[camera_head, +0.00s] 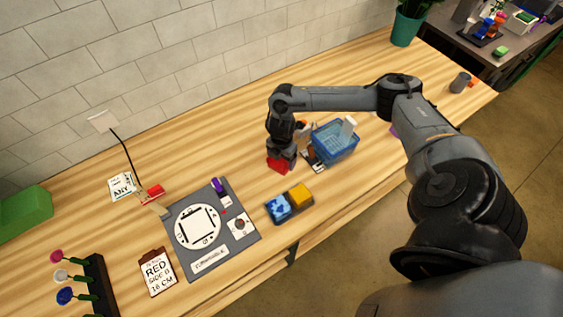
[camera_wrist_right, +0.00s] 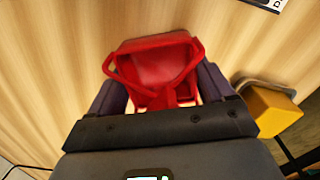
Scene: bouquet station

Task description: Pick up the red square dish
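The red square dish (camera_head: 277,166) is on or just above the wooden table, directly below my right gripper (camera_head: 283,155). In the right wrist view, the dish (camera_wrist_right: 155,62) has a flat square bottom, raised walls and loop-like red bars at its sides. The two dark fingers of the right gripper (camera_wrist_right: 160,92) are wide apart, one at each side of the dish's near part. Whether they touch it I cannot tell. My left gripper does not show.
A blue basket (camera_head: 335,142) with a white item stands close right of the gripper. A blue-and-yellow block tray (camera_head: 289,203) lies in front. A grey mat (camera_head: 211,230) lies left, beside a "RED" card (camera_head: 158,272). The table between mat and gripper is clear.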

